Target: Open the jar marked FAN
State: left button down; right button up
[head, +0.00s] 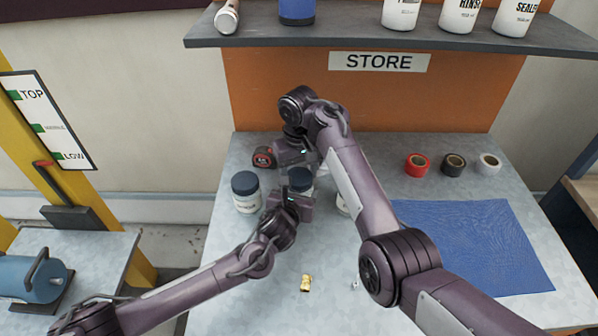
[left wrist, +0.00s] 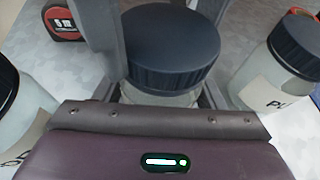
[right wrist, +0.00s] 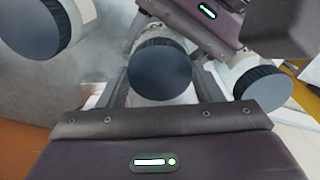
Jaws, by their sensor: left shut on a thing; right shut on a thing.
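A pale jar with a dark blue-grey lid (head: 300,180) stands between my two grippers on the table; its label is hidden. The left wrist view shows its lid (left wrist: 170,47) large and level, seated on the jar. My left gripper (head: 297,193) is shut on the jar's body below the lid. My right gripper (head: 307,168) comes from the far side and is shut at the lid, which shows between its fingers in the right wrist view (right wrist: 160,70). I cannot read FAN on any jar.
A similar jar (head: 246,193) stands left; another (left wrist: 285,65), its label starting "PU", stands right. A tape measure (head: 264,157) lies behind. A brass part (head: 306,283) lies in front. Tape rolls (head: 453,164) and a blue mat (head: 475,245) are right. A shelf (head: 350,38) overhangs the back.

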jog(key=o, duration=1.1)
jog(key=shift+r, duration=2.3)
jog(key=shift+c, duration=0.4)
jog(key=shift+w+d+m, duration=0.3)
jog(key=shift+w+m, duration=0.05)
jog(key=shift+m, duration=0.55)
jog(key=shift+r+m, duration=0.3)
jog(key=shift+m, duration=0.2)
jog(key=r+m, duration=0.1)
jog(key=m, duration=0.1)
jog(key=shift+r+m, duration=0.15)
jog(key=shift+m, duration=0.25)
jog(key=m, duration=0.1)
jog(key=r+m, duration=0.1)
jog(key=m, duration=0.1)
jog(key=shift+s+a+r, duration=0.2)
jog(key=shift+s+a, duration=0.1)
jog(key=shift+s, duration=0.05)
jog(key=shift+f, duration=3.95)
